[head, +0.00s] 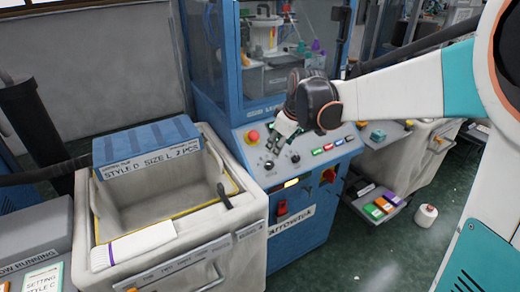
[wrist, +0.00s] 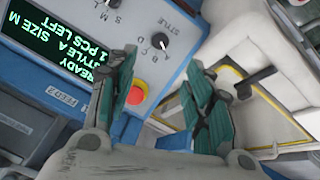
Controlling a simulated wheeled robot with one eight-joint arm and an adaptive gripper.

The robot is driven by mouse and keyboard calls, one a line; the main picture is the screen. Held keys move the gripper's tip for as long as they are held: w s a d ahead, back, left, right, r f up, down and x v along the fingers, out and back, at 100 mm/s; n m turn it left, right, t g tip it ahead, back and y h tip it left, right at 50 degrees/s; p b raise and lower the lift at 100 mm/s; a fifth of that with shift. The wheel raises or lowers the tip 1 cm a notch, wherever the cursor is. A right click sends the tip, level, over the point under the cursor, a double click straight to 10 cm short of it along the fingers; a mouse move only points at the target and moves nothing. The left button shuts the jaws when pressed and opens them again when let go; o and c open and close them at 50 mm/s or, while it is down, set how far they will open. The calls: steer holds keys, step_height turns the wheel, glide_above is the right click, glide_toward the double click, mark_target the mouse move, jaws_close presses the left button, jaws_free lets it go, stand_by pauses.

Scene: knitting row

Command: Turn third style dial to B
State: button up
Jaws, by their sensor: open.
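The style dial (wrist: 160,41) is a small dark round knob on the pale control panel (wrist: 185,15), with STYLE and letters B, C and D printed around it. Where its pointer stands is too small to tell. The green-lit screen (wrist: 45,50) reads READY, STYLE A, SIZE M, 1 PCS LEFT. My gripper (wrist: 161,58) is open and empty, with its fingertips either side of the dial's picture position, apparently short of it. In the head view my gripper (head: 281,135) hangs over the panel of the blue machine (head: 298,238) and hides part of it.
A red stop button (wrist: 138,92) on a yellow base shows between the fingers, near the dial. A size dial (wrist: 111,4) is beside the screen. A pale bin (head: 250,205) with a STYLE D SIZE L label stands left of the machine. A white cone (head: 426,215) stands on the floor.

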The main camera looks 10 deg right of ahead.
mark_target(270, 164)
steer(key=b+x, duration=0.4)
steer(key=x, duration=0.9)
steer(key=shift+w+f+b, duration=0.1)
steer(key=shift+f+b, duration=0.25)
steer(key=shift+f, duration=0.05)
steer(key=c, duration=1)
